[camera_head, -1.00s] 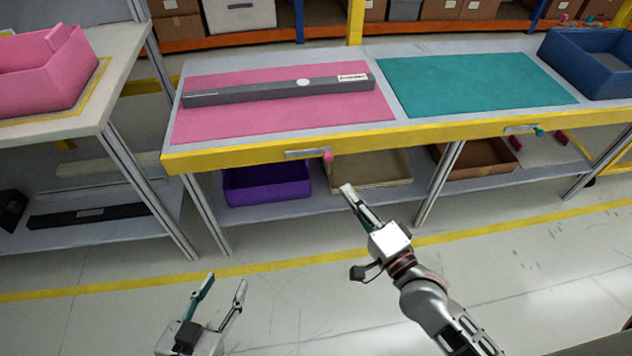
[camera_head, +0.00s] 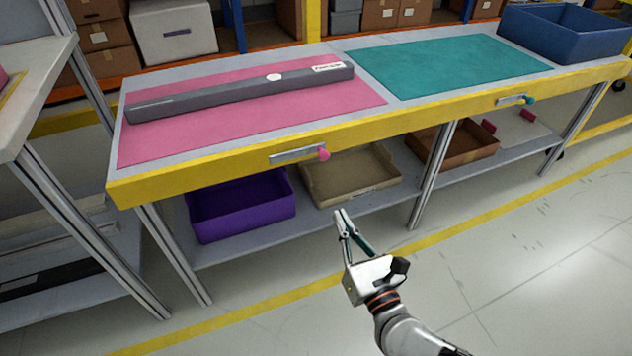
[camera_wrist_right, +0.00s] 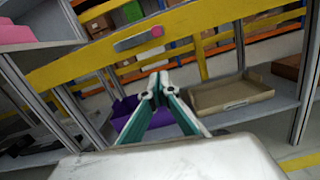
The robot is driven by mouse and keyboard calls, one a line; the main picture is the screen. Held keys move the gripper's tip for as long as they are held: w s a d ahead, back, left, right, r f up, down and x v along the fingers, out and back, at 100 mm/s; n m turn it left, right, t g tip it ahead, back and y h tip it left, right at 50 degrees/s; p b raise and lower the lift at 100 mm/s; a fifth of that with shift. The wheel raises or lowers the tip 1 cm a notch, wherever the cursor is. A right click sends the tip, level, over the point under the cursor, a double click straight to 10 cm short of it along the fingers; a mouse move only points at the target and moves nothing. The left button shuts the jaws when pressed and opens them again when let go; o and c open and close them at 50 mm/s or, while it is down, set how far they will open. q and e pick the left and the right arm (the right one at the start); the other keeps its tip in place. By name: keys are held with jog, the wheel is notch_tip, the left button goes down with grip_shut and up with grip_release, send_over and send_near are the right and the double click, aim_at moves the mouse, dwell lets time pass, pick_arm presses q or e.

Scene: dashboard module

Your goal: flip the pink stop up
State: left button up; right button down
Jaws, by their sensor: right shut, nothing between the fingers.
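The pink stop (camera_head: 323,154) is a small round pink knob at the right end of a grey metal plate (camera_head: 297,155) on the table's yellow front edge. It also shows in the right wrist view (camera_wrist_right: 157,31), above my fingertips. The plate lies roughly along the edge, with the knob at its right end. My right gripper (camera_head: 341,214) is shut and empty, below and a little right of the pink stop, in front of the table and apart from it. Its fingertips meet in the right wrist view (camera_wrist_right: 158,78). My left gripper is out of view.
A grey bar (camera_head: 240,92) lies on the pink mat (camera_head: 150,146). A teal mat (camera_head: 450,66) and a blue bin (camera_head: 565,35) are to the right. A purple bin (camera_head: 240,207) and a tan tray (camera_head: 350,178) stand on the lower shelf. A teal stop (camera_head: 530,100) sits farther right.

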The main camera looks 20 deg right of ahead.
jog(key=shift+w+f, duration=0.1)
dwell(0.3)
send_near(301, 157)
jog(key=w+d, duration=0.4)
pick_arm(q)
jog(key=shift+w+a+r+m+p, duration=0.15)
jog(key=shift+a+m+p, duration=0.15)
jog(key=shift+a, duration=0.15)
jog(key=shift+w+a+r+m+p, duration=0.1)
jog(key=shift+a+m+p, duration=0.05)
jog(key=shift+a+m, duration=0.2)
pick_arm(e)
jog(key=shift+w+f, duration=0.15)
jog(key=shift+f, duration=0.2)
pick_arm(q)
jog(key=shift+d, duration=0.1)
pick_arm(e)
jog(key=shift+r, duration=0.1)
